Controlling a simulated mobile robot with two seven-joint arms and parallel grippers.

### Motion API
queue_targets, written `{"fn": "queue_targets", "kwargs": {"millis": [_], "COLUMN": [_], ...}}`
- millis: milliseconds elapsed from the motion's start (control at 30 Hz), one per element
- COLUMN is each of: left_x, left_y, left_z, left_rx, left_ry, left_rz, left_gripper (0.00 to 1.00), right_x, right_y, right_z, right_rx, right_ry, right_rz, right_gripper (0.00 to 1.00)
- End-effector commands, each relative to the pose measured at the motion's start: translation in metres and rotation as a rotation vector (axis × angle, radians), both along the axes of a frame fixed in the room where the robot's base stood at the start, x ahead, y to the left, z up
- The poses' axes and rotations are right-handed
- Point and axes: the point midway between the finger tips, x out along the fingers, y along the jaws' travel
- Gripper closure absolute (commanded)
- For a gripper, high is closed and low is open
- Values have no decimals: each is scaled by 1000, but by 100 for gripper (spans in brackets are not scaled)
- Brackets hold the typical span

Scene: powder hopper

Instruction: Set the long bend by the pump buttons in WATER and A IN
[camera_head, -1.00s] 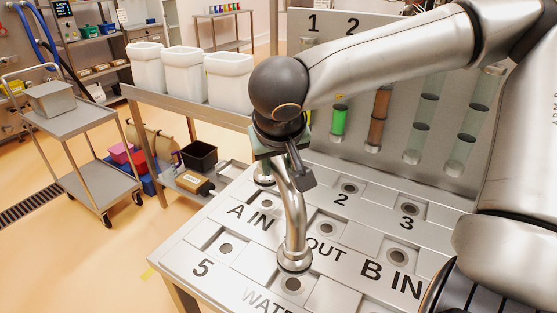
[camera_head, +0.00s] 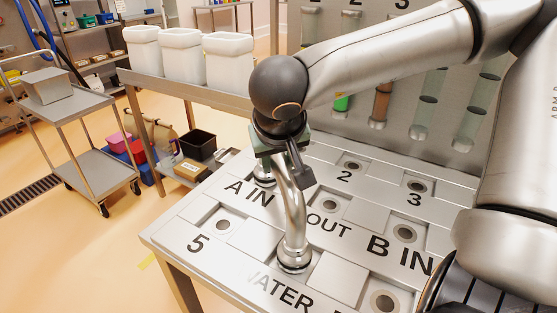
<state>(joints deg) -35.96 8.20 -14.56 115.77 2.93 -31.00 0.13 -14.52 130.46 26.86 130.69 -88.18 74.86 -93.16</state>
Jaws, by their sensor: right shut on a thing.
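The long bend (camera_head: 297,210) is a shiny curved metal pipe with a round flange at each end. My right gripper (camera_head: 277,150) is shut on its upper part from above. Its near flange (camera_head: 293,255) covers the port above the WATER label (camera_head: 284,290), with a dark ring showing just under it. Its far flange (camera_head: 264,174) is at the port above the A IN label (camera_head: 250,193), partly hidden by the gripper. I cannot tell whether either end is fully seated. My left gripper is out of view. No pump buttons are recognisable.
The steel panel (camera_head: 200,267) has other open ports beside 2, 3, 5, OUT and B IN. Glass tubes stand behind it, some with green and brown contents. White bins (camera_head: 228,62) line a bench at back left. A cart (camera_head: 95,170) stands on open floor at left.

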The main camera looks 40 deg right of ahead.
Motion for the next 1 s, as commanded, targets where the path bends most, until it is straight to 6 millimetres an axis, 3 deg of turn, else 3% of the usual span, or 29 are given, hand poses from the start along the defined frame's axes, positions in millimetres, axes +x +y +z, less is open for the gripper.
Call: {"fn": "queue_targets", "kwargs": {"millis": [267, 300, 567, 833, 1000], "left_x": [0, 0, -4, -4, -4], "left_y": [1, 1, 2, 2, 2], "left_z": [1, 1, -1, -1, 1], "left_rx": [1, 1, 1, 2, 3], "left_ry": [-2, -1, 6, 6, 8], "left_rz": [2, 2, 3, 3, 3], "left_gripper": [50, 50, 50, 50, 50], "right_x": [1, 1, 0, -1, -6], "right_y": [0, 0, 0, 0, 6], "right_z": [2, 2, 1, -1, 14], "right_rx": [-1, -1, -1, 1, -1], "right_ry": [-5, -5, -2, 4, -1], "right_rz": [0, 0, 0, 0, 1], "right_gripper": [100, 56, 27, 25, 25]}}
